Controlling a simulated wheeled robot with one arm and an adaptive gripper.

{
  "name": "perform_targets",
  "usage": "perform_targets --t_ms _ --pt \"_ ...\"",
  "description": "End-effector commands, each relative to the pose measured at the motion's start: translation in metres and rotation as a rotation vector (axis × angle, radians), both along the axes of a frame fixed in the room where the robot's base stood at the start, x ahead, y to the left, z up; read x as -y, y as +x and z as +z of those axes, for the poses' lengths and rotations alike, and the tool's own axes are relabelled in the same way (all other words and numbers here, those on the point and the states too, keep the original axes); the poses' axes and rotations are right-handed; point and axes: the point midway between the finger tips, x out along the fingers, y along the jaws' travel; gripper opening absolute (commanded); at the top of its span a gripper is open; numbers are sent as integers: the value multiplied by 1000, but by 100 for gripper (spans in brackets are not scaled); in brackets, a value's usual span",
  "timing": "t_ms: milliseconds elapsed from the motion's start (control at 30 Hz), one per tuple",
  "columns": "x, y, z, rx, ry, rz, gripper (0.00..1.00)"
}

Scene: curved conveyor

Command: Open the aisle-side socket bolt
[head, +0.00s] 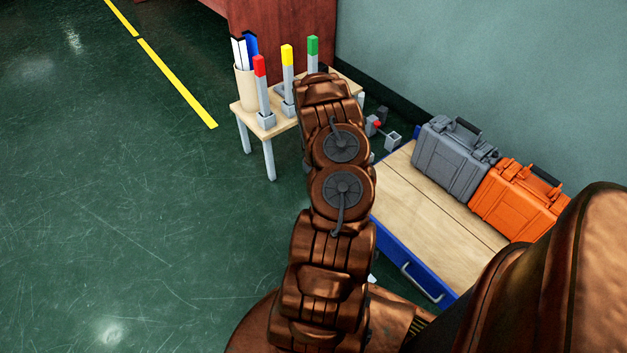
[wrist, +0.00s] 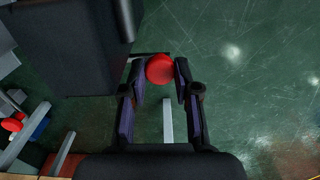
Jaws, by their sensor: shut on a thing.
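In the wrist view, my gripper (wrist: 160,82) is shut on a round red knob (wrist: 159,68), which sits between the two fingertips. A thin dark bar shows beside the knob; the rest of the bolt is hidden. A second red knob (wrist: 12,124) on grey metal parts stands apart at the left edge of the wrist view. In the head view, a red knob (head: 377,124) with grey blocks shows just right of my arm. My arm hides my gripper and the held knob there.
A small table (head: 243,112) holds red, yellow and green posts and a cup. A blue-sided wooden-topped unit (head: 425,212) carries a grey case (head: 452,160) and an orange case (head: 515,200) by the wall. Open green floor (head: 120,200) lies to the left.

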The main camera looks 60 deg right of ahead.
Motion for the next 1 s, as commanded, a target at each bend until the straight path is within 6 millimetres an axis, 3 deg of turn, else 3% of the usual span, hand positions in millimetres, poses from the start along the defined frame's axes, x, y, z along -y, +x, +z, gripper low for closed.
perform_targets --t_ms 267,300,533,833,1000 --pt "1 1 1 3 -4 1 0" --pt "1 1 1 2 -4 1 34" --pt "0 0 0 0 -1 1 57" --pt "0 0 0 -1 0 0 57" --pt "0 0 10 -1 -1 1 57"
